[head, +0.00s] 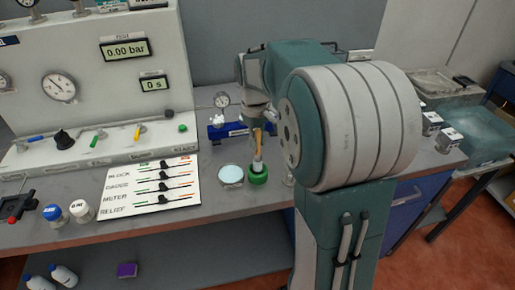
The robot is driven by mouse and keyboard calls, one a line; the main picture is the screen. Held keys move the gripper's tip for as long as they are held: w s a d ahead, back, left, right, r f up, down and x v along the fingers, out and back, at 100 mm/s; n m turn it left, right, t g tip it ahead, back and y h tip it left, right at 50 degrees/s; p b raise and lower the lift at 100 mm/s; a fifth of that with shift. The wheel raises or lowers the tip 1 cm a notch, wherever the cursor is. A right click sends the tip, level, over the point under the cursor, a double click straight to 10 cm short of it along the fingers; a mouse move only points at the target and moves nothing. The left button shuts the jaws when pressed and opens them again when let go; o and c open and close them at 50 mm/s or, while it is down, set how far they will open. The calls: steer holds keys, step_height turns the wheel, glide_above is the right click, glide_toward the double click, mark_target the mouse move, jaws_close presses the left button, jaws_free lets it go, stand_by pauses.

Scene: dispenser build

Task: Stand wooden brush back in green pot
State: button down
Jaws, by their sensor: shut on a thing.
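The wooden brush (260,141) hangs roughly upright below my gripper (262,128), which is shut on its upper part. The green pot (259,178) stands on the bench directly below the brush. The brush's pale lower end is at the pot's mouth in this view. I cannot tell whether it is inside the pot or just above it. My arm covers the bench to the right of the pot, and the fingertips are small and partly hidden.
A round pale dish (231,174) stands just left of the pot. A labelled card with sliders (152,187) lies further left. A blue block with a gauge (228,130) is behind. The bench's front edge is near the pot.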

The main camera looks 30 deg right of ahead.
steer(key=f, duration=0.3)
steer(key=shift+w+f, duration=0.25)
steer(key=shift+f, duration=0.05)
steer(key=shift+d, duration=0.1)
steer(key=shift+f, duration=0.15)
steer(key=c, duration=0.6)
jaws_free()
step_height(320, 180, up, 12)
steer(key=s+a+f+m+t, duration=0.1)
steer(key=s+a+t, duration=0.2)
steer(key=s+a, duration=0.3)
steer(key=s+a+f+m+t, duration=0.1)
steer(key=s+a, duration=0.5)
steer(key=s, duration=0.7)
steer(key=f+t, duration=0.1)
steer(key=t, duration=0.1)
steer(key=shift+a+t, duration=0.3)
steer(key=shift+a, duration=0.05)
